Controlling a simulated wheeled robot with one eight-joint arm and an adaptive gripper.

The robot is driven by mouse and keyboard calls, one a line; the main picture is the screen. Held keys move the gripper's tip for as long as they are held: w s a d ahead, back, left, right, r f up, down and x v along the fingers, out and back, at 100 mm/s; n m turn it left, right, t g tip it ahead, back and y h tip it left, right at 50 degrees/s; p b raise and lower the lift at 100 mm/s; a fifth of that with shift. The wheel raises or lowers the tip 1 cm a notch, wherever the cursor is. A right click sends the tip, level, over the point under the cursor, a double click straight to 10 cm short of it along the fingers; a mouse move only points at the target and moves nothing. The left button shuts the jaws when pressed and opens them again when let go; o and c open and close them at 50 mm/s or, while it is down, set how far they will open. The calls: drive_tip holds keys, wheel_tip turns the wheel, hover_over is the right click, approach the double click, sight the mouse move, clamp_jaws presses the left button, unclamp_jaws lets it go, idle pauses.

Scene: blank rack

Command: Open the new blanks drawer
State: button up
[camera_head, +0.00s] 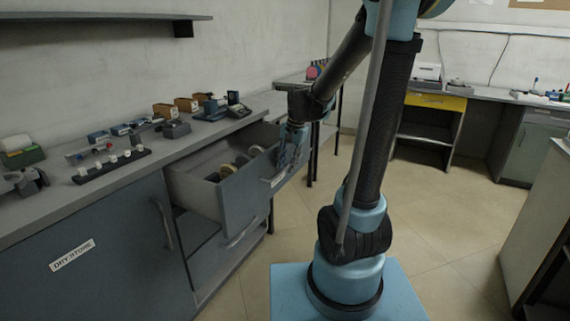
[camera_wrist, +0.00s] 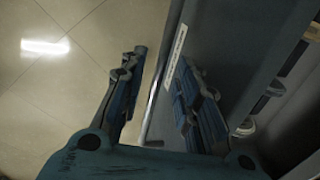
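The drawer is pulled out from the left bench; its grey side wall (camera_head: 196,192) and blue-grey front (camera_head: 245,197) show in the head view. Several round pieces (camera_head: 240,161) lie inside. A white label (camera_head: 278,181) is on the front, too small to read. My gripper (camera_head: 289,158) is at the far end of the drawer front. In the wrist view my gripper (camera_wrist: 162,90) is open, its fingers apart. A thin metal handle (camera_wrist: 152,100) runs between the fingers, beside the drawer front (camera_wrist: 207,35). I cannot tell whether either finger touches it.
A cabinet door (camera_head: 95,255) labelled DRY STORE stands left of the drawer. Small boxes and tools stand on the bench top (camera_head: 150,160). A bench with a yellow drawer (camera_head: 436,101) is at the back. The floor (camera_head: 440,210) right of my arm is clear.

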wheel_tip(320, 180, up, 12)
drive_tip(key=s+d, duration=0.1)
drive_tip(key=d, duration=0.1)
drive_tip(key=shift+f, duration=0.25)
idle(0.4)
drive_tip(key=s+d+f+n, duration=0.2)
drive_tip(key=s+d+f, duration=0.1)
drive_tip(key=s+f, duration=0.2)
drive_tip(key=s+d+f+n+h, duration=0.1)
drive_tip(key=s+d+f, duration=0.3)
drive_tip(key=s, duration=0.6)
drive_tip(key=s+d+f+n+t, duration=0.1)
drive_tip(key=s+d+f+n, duration=0.2)
drive_tip(key=s+f, duration=0.3)
drive_tip(key=shift+s+d+h, duration=0.25)
drive_tip(key=shift+s+h, duration=0.15)
drive_tip(key=shift+s, duration=0.25)
drive_tip(key=shift+w+f, duration=0.15)
drive_tip(key=shift+w, duration=0.3)
drive_tip(key=shift+d, duration=0.1)
